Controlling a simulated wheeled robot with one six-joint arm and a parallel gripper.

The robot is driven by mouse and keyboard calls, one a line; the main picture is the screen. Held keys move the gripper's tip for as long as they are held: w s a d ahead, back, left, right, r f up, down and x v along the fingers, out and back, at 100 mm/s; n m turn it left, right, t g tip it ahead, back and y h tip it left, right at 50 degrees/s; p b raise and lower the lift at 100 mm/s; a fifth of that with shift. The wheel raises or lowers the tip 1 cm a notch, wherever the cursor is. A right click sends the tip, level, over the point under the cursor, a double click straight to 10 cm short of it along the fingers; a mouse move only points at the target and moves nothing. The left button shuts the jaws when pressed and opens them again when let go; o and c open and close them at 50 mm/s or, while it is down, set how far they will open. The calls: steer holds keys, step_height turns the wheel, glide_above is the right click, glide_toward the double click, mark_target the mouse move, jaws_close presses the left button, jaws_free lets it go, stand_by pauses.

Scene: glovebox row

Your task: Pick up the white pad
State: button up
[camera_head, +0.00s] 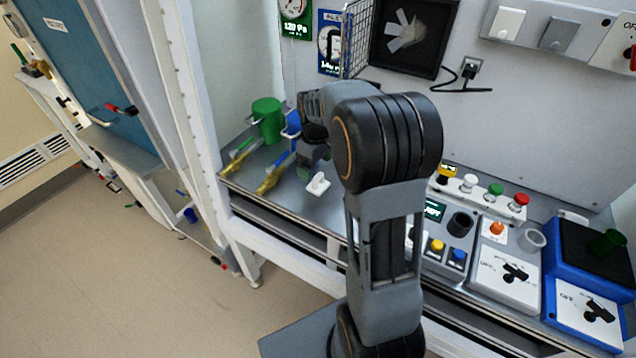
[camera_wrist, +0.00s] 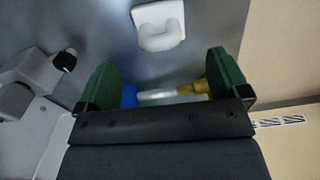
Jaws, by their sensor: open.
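A small white piece, which I take for the white pad (camera_head: 318,183), lies on the grey bench top (camera_head: 300,212) near its front edge. In the wrist view the white piece (camera_wrist: 158,24) shows at the top middle, beyond the fingertips and apart from them. My gripper (camera_wrist: 162,78) is open, with one green finger at each side and no white piece between them. In the head view my gripper (camera_head: 308,166) is low over the bench, just behind the white piece and partly hidden by my arm.
In the wrist view a yellow-ended tool (camera_wrist: 197,87) shows between the fingers. Control boxes (camera_head: 505,275) crowd the bench at right. A white wall plate (camera_head: 508,22) is at upper right.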

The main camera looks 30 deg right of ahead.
mark_target(316, 180)
steer(key=shift+s+f+p, duration=0.15)
steer(key=shift+f+p, duration=0.25)
steer(key=shift+f, duration=2.75)
steer(key=c, duration=1)
steer(key=shift+r, duration=0.1)
